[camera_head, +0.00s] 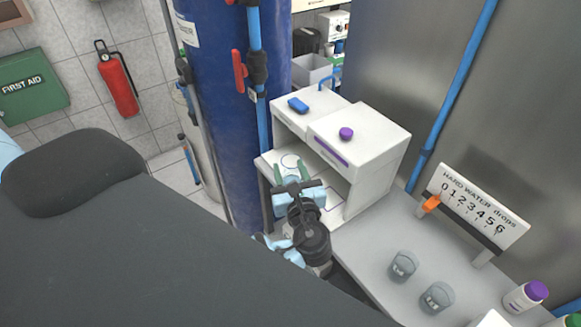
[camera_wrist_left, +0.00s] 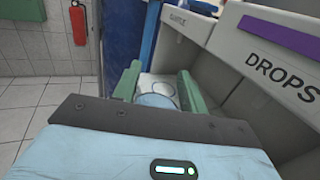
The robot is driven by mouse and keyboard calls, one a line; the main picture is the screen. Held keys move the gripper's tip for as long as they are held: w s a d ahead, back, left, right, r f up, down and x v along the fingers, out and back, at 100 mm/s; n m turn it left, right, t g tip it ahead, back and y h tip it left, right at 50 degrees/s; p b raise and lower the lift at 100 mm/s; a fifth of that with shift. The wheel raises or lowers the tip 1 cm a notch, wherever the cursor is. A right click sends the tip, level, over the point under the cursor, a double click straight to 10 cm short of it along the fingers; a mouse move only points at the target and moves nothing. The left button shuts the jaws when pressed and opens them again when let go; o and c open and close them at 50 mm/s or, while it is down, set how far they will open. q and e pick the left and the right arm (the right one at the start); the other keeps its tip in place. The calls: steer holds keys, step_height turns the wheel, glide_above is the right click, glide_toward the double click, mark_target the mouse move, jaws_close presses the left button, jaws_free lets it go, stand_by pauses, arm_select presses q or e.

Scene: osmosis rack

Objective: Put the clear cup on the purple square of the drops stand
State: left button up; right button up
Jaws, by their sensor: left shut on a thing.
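My left gripper (camera_head: 290,174) is at the open front of the left bay of a white two-bay stand. In the left wrist view its green fingers are shut on a clear cup (camera_wrist_left: 156,88), of which only a faint rim shows between them. Pale circles mark the bay floor behind it. The drops stand (camera_head: 375,140) is the right bay, with a purple strip and DROPS on its front, which also shows in the left wrist view (camera_wrist_left: 282,75). My right gripper is not in view.
A blue item (camera_head: 298,105) and a purple knob (camera_head: 346,133) sit on top of the stand. Two clear cups (camera_head: 404,265) (camera_head: 437,297) stand on the grey bench before a hard-water scale (camera_head: 480,205). A blue tank (camera_head: 228,110) rises close left of the stand.

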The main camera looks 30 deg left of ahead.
arm_select(q)
steer(key=shift+s+m+t+h, duration=0.25)
steer(key=shift+m+t+h, duration=0.35)
steer(key=shift+h, duration=0.1)
steer(key=s+d+r+m+t+h, duration=0.4)
steer(key=s+d+m+h, duration=0.2)
steer(key=h, duration=0.5)
steer(key=shift+s+r+m+h, duration=0.15)
steer(key=shift+r+m+h, duration=0.15)
steer(key=shift+m, duration=0.6)
